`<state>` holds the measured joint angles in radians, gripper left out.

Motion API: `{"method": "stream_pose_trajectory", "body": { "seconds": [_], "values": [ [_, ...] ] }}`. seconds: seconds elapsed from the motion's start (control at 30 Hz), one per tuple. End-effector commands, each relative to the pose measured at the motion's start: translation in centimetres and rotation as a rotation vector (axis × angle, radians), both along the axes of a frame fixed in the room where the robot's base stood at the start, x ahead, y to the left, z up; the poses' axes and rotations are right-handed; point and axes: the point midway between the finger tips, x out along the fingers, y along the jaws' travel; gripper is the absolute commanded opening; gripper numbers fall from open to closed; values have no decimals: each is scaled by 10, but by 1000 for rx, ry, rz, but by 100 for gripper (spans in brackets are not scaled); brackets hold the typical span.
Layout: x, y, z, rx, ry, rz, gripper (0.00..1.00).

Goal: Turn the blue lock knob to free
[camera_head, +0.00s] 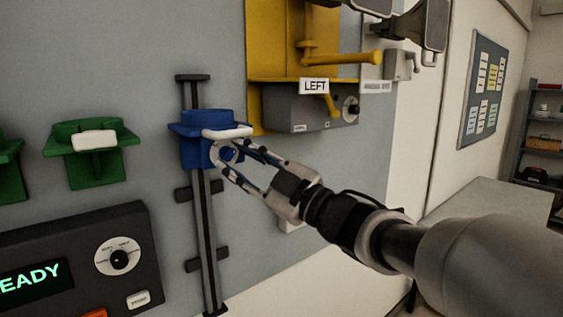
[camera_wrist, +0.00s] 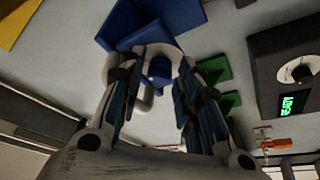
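The blue carriage (camera_head: 200,130) sits on a vertical rail on the grey wall panel, with a white bar across its front. Its blue lock knob (camera_head: 228,154) is at the lower front right, partly hidden by my fingers. In the wrist view the knob (camera_wrist: 160,70) has a pale ring around it and lies between my two fingers. My gripper (camera_head: 232,150) is at the knob with its fingers apart, one on each side. In the wrist view my gripper (camera_wrist: 157,68) shows small gaps beside the knob; I cannot tell whether either finger touches it.
The dark vertical rail (camera_head: 207,245) runs below the carriage. A yellow housing (camera_head: 285,40) and a grey box (camera_head: 300,108) labelled LEFT are up and right. Green holders (camera_head: 88,165) and a dark console (camera_head: 70,250) reading READY are left. A grey table (camera_head: 490,205) stands right.

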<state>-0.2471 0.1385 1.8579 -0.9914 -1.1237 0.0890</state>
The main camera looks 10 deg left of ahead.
Motion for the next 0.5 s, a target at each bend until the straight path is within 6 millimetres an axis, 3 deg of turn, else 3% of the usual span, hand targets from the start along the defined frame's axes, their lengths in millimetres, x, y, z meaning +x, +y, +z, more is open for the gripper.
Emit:
{"method": "stream_pose_trajectory", "body": {
  "seconds": [0.1, 0.5],
  "values": [
    [0, 0, 0, 0, 0, 0, 30],
    [0, 0, 0, -1, 0, 1, 4]
  ]
}}
